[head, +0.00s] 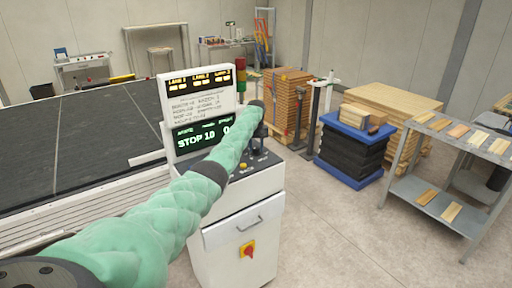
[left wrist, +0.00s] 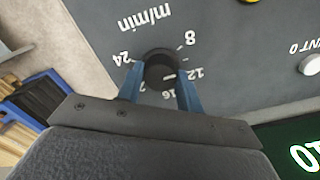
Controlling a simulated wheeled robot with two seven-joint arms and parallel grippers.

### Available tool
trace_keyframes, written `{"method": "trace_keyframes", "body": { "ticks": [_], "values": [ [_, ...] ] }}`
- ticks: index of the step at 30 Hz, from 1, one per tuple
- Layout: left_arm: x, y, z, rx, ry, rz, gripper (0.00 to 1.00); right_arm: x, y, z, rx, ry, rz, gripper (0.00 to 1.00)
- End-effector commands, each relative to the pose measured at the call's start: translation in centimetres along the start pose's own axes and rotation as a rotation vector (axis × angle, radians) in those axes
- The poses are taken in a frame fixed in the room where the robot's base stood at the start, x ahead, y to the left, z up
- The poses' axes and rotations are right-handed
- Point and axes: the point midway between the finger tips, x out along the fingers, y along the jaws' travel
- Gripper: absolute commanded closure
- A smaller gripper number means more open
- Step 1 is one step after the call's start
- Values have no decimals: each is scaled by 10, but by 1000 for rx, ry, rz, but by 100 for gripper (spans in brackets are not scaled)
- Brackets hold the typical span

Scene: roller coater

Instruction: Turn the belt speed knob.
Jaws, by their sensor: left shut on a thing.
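The belt speed knob (left wrist: 161,72) is a round black knob on the grey control panel, with a dial marked m/min and numbers such as 8, 12, 16 and 24 around it. My left gripper (left wrist: 160,88) has its two blue fingers on either side of the knob, shut on it. In the head view my left arm reaches over the white control cabinet (head: 243,210), and the gripper (head: 257,135) is at the panel's right part. The knob is hidden there behind my wrist. My right gripper is not in view.
A display (head: 200,110) reading STOP 10 stands at the panel's back. A red and yellow switch (head: 247,249) is on the cabinet front. The dark conveyor belt (head: 75,140) lies to the left.

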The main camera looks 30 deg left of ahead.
Motion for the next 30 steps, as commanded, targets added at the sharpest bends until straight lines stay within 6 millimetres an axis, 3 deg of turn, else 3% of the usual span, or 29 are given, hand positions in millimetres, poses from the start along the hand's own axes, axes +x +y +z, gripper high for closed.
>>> {"method": "trace_keyframes", "body": {
  "ticks": [11,12,15,27,30],
  "values": [
    [-3,0,-1,-5,4,2,87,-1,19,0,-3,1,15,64],
    [-3,0,-1,-4,4,2,60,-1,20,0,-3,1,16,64],
    [-2,0,-1,-4,4,2,42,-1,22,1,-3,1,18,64],
    [-5,0,-1,-4,3,1,42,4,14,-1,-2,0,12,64],
    [-15,0,-1,-4,4,2,42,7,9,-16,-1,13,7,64]
  ]
}}
